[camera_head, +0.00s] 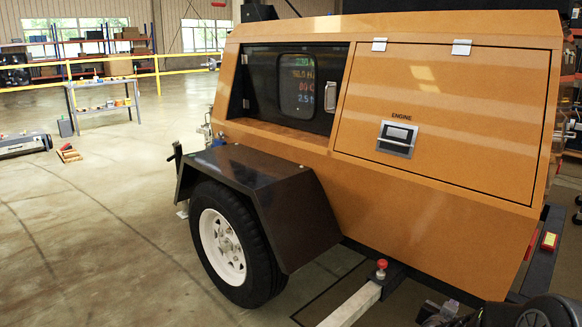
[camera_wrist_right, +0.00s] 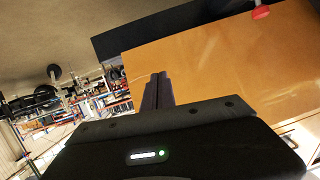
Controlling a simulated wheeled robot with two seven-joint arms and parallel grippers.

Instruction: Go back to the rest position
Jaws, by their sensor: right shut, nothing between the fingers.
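My right gripper (camera_wrist_right: 158,80) shows in the right wrist view with its two dark fingers together and nothing between them. In the head view, part of my right arm and gripper (camera_head: 437,314) shows low at the right edge of the picture, partly cut off. It is in front of the orange light tower (camera_head: 440,215), apart from its panel as far as I can tell. The tower's engine door (camera_head: 450,95) is closed. A dark window at its left shows a lit control display (camera_head: 299,92). My left gripper is not in view.
The black fender (camera_head: 250,165) and wheel (camera_head: 230,250) stick out at the tower's left. A pale beam with a red knob (camera_head: 381,264) juts out low in front. A workbench (camera_head: 105,100) and yellow rail (camera_head: 130,58) stand far left.

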